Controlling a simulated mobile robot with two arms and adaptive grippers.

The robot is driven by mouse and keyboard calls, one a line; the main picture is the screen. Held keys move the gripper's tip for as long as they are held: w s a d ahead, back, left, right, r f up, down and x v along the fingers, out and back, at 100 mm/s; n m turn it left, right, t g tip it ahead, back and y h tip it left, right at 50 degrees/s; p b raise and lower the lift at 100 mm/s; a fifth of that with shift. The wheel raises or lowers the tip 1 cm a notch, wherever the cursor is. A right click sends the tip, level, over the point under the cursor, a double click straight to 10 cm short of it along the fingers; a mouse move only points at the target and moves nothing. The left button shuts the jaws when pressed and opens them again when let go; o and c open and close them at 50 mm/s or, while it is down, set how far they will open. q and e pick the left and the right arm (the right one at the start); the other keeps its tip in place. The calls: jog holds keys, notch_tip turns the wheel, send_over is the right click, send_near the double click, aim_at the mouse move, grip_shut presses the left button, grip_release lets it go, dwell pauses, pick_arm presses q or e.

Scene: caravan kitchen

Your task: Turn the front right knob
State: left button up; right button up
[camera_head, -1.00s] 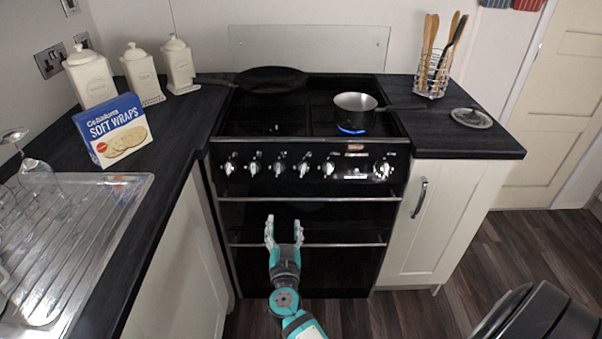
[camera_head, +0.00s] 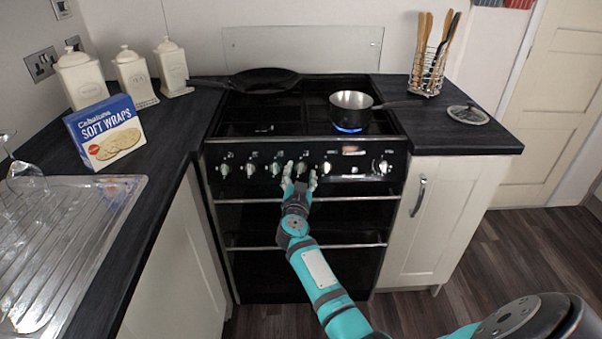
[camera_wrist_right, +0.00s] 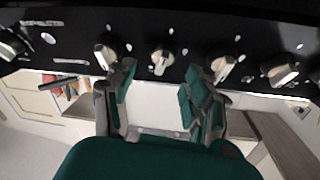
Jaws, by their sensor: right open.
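A row of silver-white knobs runs along the black stove front panel (camera_head: 350,167). The labels are too small to read, so I cannot tell which knob is the front right one. My right gripper (camera_head: 300,177) is open in front of the panel. Its fingertips are on either side of a middle knob (camera_head: 301,168). In the right wrist view, that knob (camera_wrist_right: 162,58) shows between and just beyond the spread fingers (camera_wrist_right: 157,88); contact is not clear. Neighbouring knobs (camera_wrist_right: 222,68) show beside it. My left gripper is not in view.
A saucepan (camera_head: 350,108) stands over a lit blue flame at the stove's right. A frying pan (camera_head: 265,80) sits at the back left. Oven rails (camera_head: 345,198) cross below the knobs. A wraps box (camera_head: 106,133) stands on the left counter.

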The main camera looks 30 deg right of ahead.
aim_at(301, 167)
jog(key=shift+x, duration=1.4)
jog(key=shift+c, duration=0.4)
grip_shut()
